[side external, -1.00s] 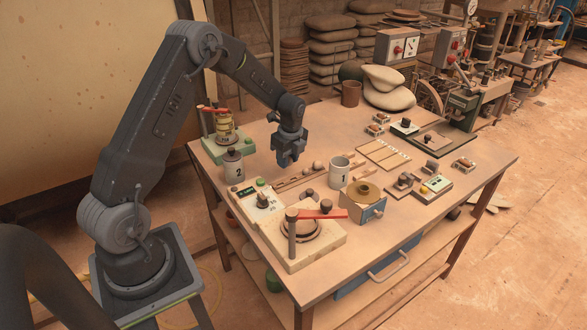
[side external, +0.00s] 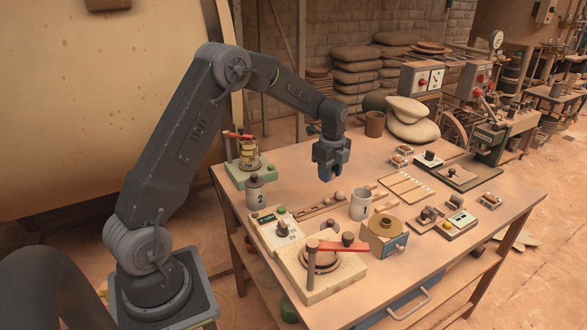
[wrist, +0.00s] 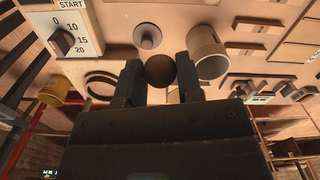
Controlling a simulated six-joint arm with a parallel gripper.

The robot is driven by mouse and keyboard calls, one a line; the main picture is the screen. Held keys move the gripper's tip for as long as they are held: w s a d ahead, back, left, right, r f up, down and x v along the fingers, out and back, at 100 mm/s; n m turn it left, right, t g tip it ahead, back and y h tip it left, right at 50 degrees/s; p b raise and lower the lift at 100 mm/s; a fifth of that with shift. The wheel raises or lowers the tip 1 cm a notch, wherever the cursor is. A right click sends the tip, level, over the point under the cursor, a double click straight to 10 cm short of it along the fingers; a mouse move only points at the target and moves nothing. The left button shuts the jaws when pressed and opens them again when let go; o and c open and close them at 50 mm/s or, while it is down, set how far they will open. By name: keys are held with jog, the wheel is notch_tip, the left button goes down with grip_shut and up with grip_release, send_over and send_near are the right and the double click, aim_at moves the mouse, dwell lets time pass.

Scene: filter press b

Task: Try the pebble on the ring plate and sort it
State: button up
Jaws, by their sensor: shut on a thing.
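My gripper (side external: 326,176) is above the middle of the workbench, pointing down. In the wrist view its two dark fingers (wrist: 159,75) are shut on a round brown pebble (wrist: 160,70), held between the tips. The side view does not clearly show the held pebble. Below and beside the gripper is a wooden rail (side external: 318,210) with small round pebbles (side external: 338,195) near its far end. A pale block (side external: 335,284) with a round plate and red lever (side external: 340,247) stands in front. A box with a brass ring-shaped top (side external: 386,225) is right of it. I cannot tell which is the ring plate.
Jar 2 (side external: 255,196) and a dial box (side external: 277,233) stand at left.

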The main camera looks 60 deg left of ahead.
jog(key=w+d+h, duration=0.1)
jog(key=w+d, duration=0.2)
jog(key=d, duration=0.5)
jog(key=w+d+r, duration=0.1)
jog(key=w+d, duration=0.2)
jog(key=d, duration=0.5)
jog(key=shift+w+d+r+h, duration=0.2)
jog(key=shift+w+d+h, duration=0.15)
jog(key=shift+w+h, duration=0.05)
jog(key=shift+f, duration=0.1)
jog(key=shift+f, duration=2.9)
jog(key=o, duration=1)
jog(key=shift+r, duration=0.1)
